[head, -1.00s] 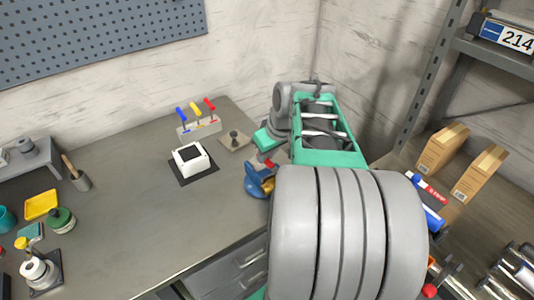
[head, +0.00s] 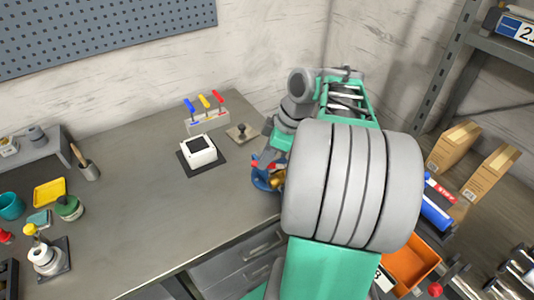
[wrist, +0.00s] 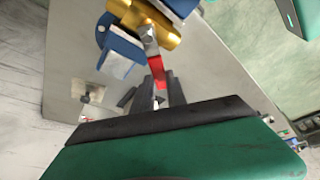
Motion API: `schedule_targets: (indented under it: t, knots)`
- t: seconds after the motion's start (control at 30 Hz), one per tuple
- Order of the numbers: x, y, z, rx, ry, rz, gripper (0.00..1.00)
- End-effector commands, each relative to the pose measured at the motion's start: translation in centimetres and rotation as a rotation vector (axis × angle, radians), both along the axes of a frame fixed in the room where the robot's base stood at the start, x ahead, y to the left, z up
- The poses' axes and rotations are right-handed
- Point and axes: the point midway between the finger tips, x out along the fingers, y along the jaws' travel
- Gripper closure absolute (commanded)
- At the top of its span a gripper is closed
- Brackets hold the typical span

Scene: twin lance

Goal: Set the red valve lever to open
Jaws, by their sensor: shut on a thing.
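The valve has a gold body (wrist: 145,22) on a blue mount (wrist: 118,50) at the top of the wrist view. Its red lever (wrist: 157,70) has a silver root at the body and runs down from it, roughly across the body. My gripper (wrist: 155,92) is shut on the lever's outer part, with a dark finger on either side. In the head view the blue mount (head: 262,183) stands near the bench's right front edge. My gripper (head: 268,156) is just above it, and a bit of red (head: 254,163) shows there. My arm hides much of the valve.
A panel with blue, yellow and red levers (head: 207,124) stands behind on the bench (head: 140,195). A white box (head: 199,151) on a dark pad and a small plate with a black knob (head: 241,133) are nearby. Shelving with cardboard boxes (head: 453,147) is at the right.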

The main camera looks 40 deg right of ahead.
Motion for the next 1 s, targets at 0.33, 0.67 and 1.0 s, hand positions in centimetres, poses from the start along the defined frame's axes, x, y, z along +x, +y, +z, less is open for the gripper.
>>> schedule_targets:
  t: [0.33,0.67,1.0]
  knots:
    - [-1.5,1.0,0.0,0.000,-0.001,0.328,1.00]
    - [-2.9,1.4,0.0,0.000,0.000,0.573,1.00]
    - [-3.6,1.5,0.0,-0.001,-0.001,0.688,1.00]
